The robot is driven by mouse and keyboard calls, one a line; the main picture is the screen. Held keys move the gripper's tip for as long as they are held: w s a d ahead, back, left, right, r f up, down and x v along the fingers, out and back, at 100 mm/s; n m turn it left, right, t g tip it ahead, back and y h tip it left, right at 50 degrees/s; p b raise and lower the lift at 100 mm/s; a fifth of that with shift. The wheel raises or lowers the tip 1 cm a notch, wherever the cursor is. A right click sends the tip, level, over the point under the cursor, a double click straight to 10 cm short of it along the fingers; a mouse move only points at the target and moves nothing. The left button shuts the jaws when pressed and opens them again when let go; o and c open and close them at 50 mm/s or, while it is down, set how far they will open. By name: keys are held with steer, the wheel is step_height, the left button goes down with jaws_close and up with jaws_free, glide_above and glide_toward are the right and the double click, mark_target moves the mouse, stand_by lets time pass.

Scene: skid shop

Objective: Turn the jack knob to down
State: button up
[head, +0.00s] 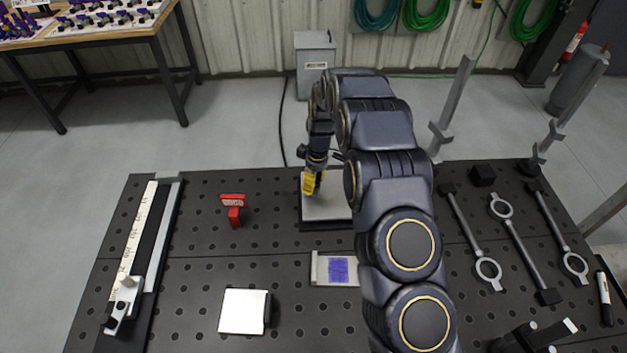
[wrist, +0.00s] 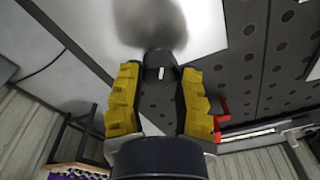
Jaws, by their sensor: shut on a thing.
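My gripper (head: 312,184) points down over a light grey block (head: 325,209) at the back middle of the bench. In the wrist view its two yellow ribbed fingers (wrist: 160,98) stand on either side of a dark round knob (wrist: 153,66) and are shut on it. The knob carries a short white mark, which runs roughly up and down in that view. The knob is hidden behind the fingers in the head view, and its labels cannot be seen.
On the perforated black bench are a red piece (head: 233,207), a white square block (head: 243,311), a plate with a purple patch (head: 338,270) and a scale rail (head: 138,250) at left. Several wrenches (head: 468,235) lie at right.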

mark_target(317, 182)
steer(key=n, duration=0.6)
steer(key=shift+w+r+n, duration=0.15)
steer(key=shift+w+n, duration=0.1)
steer(key=shift+n, duration=0.05)
jaws_close()
steer(key=n, duration=0.6)
steer(key=shift+s+a, duration=0.1)
steer(key=shift+s, duration=0.05)
steer(key=shift+o, duration=1.4)
jaws_free()
steer(key=shift+n, duration=0.5)
steer(key=o, duration=0.9)
steer(key=shift+f, duration=0.2)
steer(key=r, duration=0.8)
steer(key=d+r, duration=0.1)
steer(key=r, duration=0.3)
